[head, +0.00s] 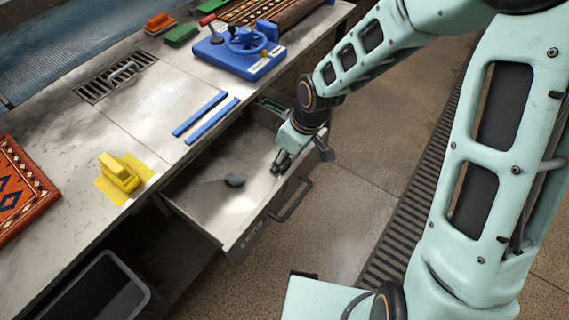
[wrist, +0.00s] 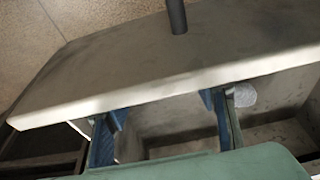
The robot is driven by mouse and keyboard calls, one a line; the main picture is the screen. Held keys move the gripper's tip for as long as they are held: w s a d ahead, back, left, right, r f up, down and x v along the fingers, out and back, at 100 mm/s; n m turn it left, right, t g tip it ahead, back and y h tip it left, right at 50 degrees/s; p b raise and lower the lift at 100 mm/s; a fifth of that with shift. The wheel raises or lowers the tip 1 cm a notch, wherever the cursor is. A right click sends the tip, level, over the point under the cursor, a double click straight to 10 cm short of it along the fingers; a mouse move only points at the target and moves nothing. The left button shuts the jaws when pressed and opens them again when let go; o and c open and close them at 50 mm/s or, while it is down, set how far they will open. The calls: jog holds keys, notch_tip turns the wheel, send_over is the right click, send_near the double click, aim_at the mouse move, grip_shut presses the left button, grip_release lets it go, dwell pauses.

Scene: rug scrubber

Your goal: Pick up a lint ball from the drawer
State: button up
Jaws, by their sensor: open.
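The open drawer (head: 205,205) sticks out from under the workbench.
The drawer's front handle (head: 291,199) faces the tiled floor. On the workbench (head: 65,130) lie two blue strips (head: 199,113), a yellow brush (head: 120,172), a patterned rug (head: 22,188) and a blue device (head: 239,50). A dark bin (head: 105,290) stands below at the left.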

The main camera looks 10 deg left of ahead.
jog(key=c, duration=0.9)
jog(key=shift+o, duration=0.2)
jog(key=shift+r, duration=0.15)
